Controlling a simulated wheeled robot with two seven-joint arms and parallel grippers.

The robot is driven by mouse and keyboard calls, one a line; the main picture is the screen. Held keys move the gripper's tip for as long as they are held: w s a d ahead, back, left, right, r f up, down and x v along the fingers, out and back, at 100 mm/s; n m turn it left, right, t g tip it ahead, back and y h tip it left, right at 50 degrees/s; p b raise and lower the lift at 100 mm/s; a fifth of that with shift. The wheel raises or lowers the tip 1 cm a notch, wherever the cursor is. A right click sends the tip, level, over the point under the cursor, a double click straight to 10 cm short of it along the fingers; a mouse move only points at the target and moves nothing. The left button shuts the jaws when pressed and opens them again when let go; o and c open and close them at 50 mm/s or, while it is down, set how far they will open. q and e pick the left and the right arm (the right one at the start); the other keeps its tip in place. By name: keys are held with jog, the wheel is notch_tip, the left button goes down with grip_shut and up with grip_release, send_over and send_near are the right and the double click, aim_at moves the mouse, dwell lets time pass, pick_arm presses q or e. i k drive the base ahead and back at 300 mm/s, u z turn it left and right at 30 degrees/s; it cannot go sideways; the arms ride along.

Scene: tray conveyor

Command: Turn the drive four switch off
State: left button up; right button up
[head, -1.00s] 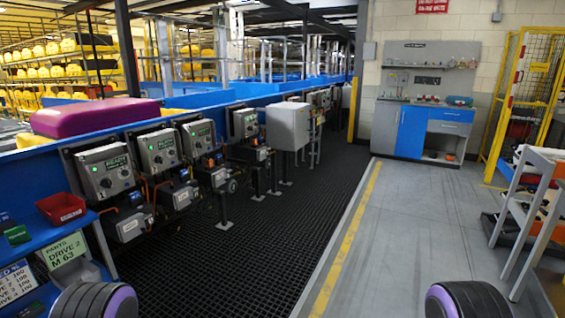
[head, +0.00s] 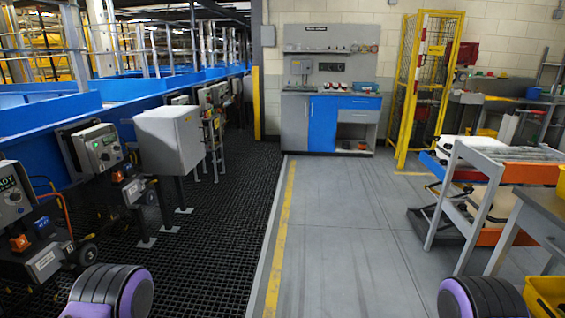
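Grey drive control boxes with small green displays, knobs and switches line the blue conveyor on the left. One control box (head: 101,148) stands nearer the middle left, and another control box (head: 12,192) is cut off by the left edge. More boxes stand farther back, small in the picture. The number labels are too small to read, so I cannot tell which box is drive four or how its switch is set. Neither gripper is in view; only black and purple parts of my arms show at the bottom.
A plain grey cabinet (head: 170,138) stands on legs beside the conveyor (head: 125,88). Black grating (head: 205,225) covers the floor along the drives. A workbench (head: 330,122), yellow cage (head: 428,85) and cart (head: 470,180) stand beyond and right.

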aim_at(105, 157)
jog(key=z, duration=0.25)
jog(key=i, duration=2.55)
jog(key=u, duration=0.2)
jog(key=i, duration=2.55)
jog(key=u, duration=0.95)
jog(key=i, duration=2.05)
jog(key=u, duration=3.45)
